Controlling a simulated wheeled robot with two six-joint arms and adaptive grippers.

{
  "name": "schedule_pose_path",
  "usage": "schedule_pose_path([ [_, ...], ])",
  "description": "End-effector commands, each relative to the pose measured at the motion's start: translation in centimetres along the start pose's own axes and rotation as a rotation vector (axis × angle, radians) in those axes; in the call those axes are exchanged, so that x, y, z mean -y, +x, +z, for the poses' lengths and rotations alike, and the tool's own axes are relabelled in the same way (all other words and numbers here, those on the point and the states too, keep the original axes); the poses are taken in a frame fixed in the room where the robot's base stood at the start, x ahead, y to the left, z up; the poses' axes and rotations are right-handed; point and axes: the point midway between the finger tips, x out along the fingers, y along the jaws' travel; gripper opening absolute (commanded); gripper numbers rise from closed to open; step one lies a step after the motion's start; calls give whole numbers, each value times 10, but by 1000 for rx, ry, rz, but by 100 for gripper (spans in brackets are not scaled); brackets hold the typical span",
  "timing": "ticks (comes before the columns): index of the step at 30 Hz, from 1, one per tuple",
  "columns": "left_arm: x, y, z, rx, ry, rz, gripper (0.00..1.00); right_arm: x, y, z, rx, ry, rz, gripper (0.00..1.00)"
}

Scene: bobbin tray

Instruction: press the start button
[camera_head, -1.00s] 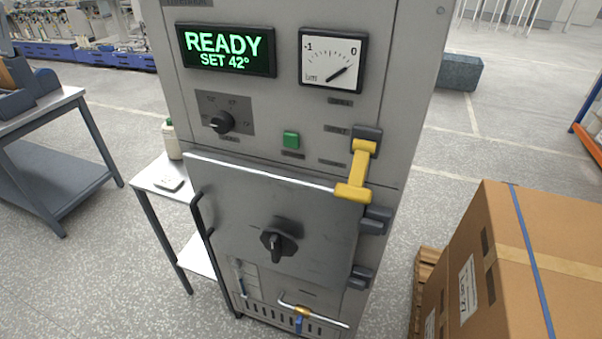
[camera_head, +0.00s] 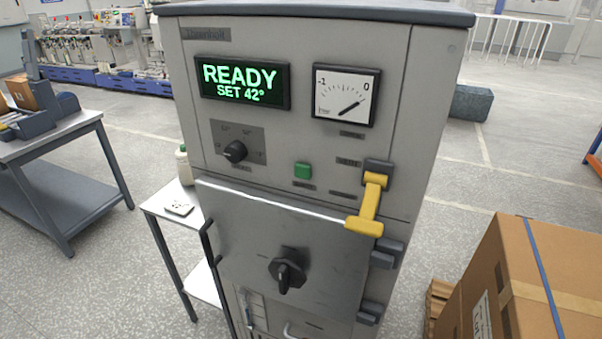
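The display (camera_head: 243,82) above reads "READY SET 42°" in green. The gauge (camera_head: 346,95) has its needle pointing to the upper right, toward 0. The black dial (camera_head: 235,151) is left of the button. The door (camera_head: 235,235) below appears closed, with a yellow lever (camera_head: 371,205) at its upper right. Neither of my grippers is in view.
A small side table (camera_head: 160,208) with a white bottle (camera_head: 184,165) stands left of the machine. Cardboard boxes (camera_head: 500,270) on a pallet stand at the right. A grey bench (camera_head: 50,145) is at the far left. Floor between them is clear.

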Motion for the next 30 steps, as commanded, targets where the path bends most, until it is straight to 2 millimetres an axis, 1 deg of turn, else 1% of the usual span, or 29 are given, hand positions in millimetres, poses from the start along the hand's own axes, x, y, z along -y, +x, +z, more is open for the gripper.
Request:
schedule_pose_path([
  [1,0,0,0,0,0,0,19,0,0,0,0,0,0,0],
  [4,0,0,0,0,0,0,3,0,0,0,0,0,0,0],
  [5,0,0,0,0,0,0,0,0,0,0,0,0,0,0],
  [30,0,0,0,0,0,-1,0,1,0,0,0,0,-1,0],
])
